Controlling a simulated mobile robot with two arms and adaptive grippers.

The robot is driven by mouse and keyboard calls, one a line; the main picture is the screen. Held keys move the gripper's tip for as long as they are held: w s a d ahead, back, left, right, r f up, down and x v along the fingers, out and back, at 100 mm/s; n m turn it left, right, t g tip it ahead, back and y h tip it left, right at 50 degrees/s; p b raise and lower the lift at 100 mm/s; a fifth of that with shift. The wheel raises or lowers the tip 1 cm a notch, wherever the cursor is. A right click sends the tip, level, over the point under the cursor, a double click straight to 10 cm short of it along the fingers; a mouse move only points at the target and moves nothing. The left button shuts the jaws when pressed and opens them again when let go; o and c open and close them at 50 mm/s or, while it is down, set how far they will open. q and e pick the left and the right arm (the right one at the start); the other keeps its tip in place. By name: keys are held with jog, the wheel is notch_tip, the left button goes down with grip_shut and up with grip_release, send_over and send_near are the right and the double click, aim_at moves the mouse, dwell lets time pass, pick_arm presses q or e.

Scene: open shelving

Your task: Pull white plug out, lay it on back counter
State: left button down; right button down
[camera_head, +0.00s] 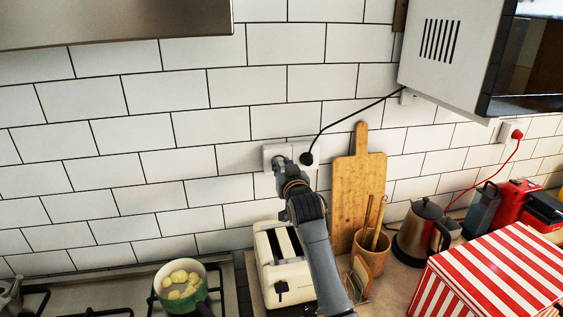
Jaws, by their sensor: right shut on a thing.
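A white wall socket plate (301,147) is on the tiled wall above the toaster. My right gripper (281,163) reaches up to its left part and is shut there. The white plug is mostly hidden by the gripper and hard to tell from the white plate. A black plug (306,158) with a black cable sits in the socket just right of the gripper. The back counter (398,277) runs along the wall below. My left gripper is not in view.
A cream toaster (268,248) stands below the socket. A wooden board (357,190), a utensil pot (372,255), a kettle (420,232) and a striped box (490,278) crowd the counter. A hob with a green pot (181,287) is left. A microwave (455,50) hangs upper right.

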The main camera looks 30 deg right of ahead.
aim_at(283, 167)
jog(key=shift+p+v, duration=1)
jog(key=shift+v, duration=0.65)
jog(key=shift+s, duration=0.4)
jog(key=shift+f, duration=0.15)
